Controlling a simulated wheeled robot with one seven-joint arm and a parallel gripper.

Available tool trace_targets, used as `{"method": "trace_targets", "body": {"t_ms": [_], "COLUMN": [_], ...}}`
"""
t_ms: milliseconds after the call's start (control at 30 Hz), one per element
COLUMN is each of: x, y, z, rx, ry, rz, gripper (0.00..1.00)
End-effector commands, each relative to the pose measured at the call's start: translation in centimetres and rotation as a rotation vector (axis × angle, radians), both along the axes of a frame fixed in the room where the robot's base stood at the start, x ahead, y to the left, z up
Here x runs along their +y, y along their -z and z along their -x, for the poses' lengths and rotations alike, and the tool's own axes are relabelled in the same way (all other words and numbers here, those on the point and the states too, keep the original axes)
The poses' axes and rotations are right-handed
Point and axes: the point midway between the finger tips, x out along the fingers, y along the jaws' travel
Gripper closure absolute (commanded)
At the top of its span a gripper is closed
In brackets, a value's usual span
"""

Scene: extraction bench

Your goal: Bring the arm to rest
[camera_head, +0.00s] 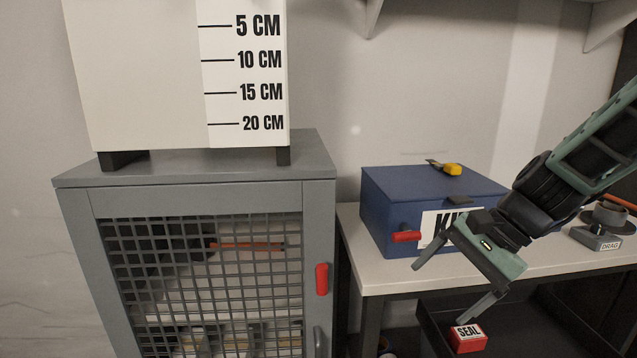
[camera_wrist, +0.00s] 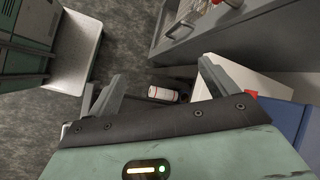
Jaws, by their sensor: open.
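My gripper (camera_head: 455,278) is open with nothing between its fingers. In the head view it hangs in front of the blue box and the bench's front edge, with my arm coming in from the right.
A blue box (camera_head: 385,205) with a red latch stands on the bench (camera_head: 365,275), a yellow-handled tool (camera_head: 447,168) on its lid. A red SEAL block (camera_head: 467,338) lies below. A grey mesh cabinet (camera_head: 75,210) is at left. A DRAG-labelled item (camera_head: 597,238) is at right.

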Motion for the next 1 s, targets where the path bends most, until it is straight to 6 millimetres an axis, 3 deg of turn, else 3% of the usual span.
{"method": "trace_targets", "body": {"t_ms": [33,133,300,400,600,1000], "x": [2.5,5.4,7.2,7.2,7.1,7.0], "y": [-0.5,-0.6,-0.8,-0.9,-0.9,-0.9], "z": [3.0,8.2,15.5,18.1,20.1,20.2], "rx": [-0.038,-0.120,-0.277,-0.355,-0.435,-0.437], "ry": [-0.181,-0.526,-1.065,-1.298,-1.519,-1.530], "rz": [0.065,0.185,0.352,0.420,0.481,0.485], "gripper": [0.15,0.15,0.15,0.15,0.15,0.15]}}
